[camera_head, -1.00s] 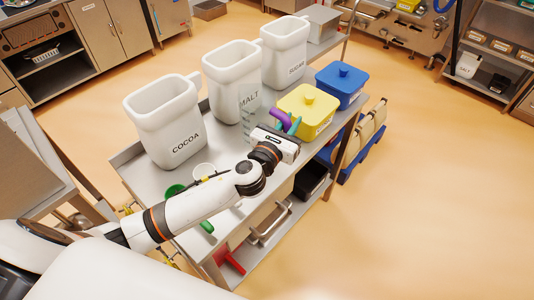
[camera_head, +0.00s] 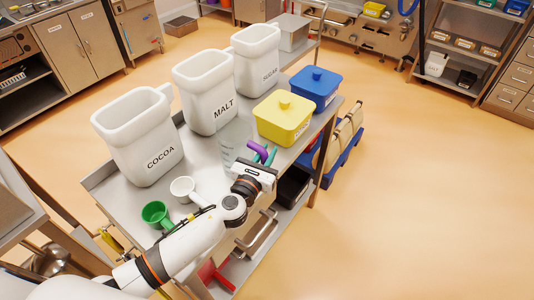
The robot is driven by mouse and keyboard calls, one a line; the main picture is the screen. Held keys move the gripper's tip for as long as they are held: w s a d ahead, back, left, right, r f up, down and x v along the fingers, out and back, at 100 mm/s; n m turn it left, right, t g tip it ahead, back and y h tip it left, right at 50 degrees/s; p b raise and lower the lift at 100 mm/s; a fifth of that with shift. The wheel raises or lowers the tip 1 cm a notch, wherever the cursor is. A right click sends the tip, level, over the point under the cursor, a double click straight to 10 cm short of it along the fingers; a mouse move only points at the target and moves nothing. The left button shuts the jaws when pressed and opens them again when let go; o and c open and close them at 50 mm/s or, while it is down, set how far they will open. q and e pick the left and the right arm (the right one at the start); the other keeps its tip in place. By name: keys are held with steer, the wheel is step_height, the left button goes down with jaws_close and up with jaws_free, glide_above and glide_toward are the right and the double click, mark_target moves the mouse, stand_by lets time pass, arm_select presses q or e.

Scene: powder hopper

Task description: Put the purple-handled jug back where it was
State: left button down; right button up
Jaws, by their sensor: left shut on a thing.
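The purple-handled jug has a clear, see-through body (camera_head: 235,140) and a purple handle (camera_head: 257,149). It is upright, on or just above the steel table (camera_head: 209,160), in front of the MALT bin (camera_head: 208,92) and left of the yellow box (camera_head: 283,117). I cannot tell whether its base touches the table. My left gripper (camera_head: 264,156) is shut on the handle, on the jug's right side. The gripper body and wrist hide part of the table beneath. My right gripper is not in view.
The COCOA bin (camera_head: 138,135) and SUGAR bin (camera_head: 257,60) stand along the table's back. A blue lidded box (camera_head: 316,89) is beyond the yellow one. A white cup (camera_head: 187,189) and green cup (camera_head: 157,214) stand near the left end, beside my left arm.

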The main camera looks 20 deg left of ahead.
arm_select(q)
steer(key=c, duration=1.3)
jaws_free()
steer(key=s+a+b, duration=0.1)
steer(key=s, duration=1.1)
steer(key=shift+a+b, duration=0.35)
steer(key=shift+b, duration=0.05)
